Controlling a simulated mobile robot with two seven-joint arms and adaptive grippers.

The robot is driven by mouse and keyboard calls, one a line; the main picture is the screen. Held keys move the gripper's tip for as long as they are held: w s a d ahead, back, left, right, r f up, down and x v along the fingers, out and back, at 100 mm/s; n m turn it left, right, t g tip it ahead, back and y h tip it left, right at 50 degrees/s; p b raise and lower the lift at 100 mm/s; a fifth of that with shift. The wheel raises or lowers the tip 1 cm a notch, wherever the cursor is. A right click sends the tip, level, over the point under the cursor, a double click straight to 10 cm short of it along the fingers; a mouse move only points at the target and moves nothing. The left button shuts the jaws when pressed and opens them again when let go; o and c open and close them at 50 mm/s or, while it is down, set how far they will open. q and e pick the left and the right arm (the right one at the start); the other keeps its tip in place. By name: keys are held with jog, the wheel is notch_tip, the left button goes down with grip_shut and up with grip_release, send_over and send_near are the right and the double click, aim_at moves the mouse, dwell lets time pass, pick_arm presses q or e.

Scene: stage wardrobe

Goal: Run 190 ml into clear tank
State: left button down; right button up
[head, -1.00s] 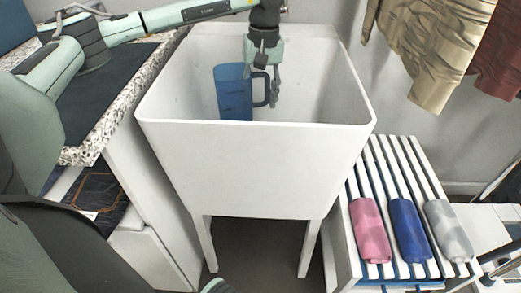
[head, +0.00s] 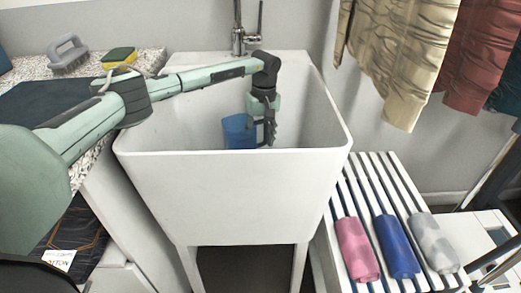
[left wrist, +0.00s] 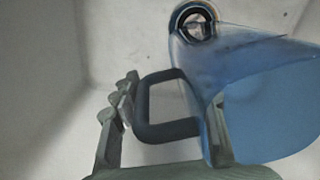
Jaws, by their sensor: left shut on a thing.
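In the left wrist view, the dark handle (left wrist: 147,125) lies between the fingers, and the blue jug body (left wrist: 265,105) fills the right. The water level in the jug cannot be told. I see no clear tank. My right gripper is out of view.
A metal tap (head: 240,38) stands behind the white sink (head: 225,195). Rolled cloths (head: 397,247) lie on the slatted bench (head: 365,185). Garments (head: 395,60) hang at right.

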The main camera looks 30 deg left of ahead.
pick_arm(q)
jog(key=shift+w+f, duration=0.1)
jog(key=shift+f, duration=1.9)
jog(key=shift+f, duration=0.1)
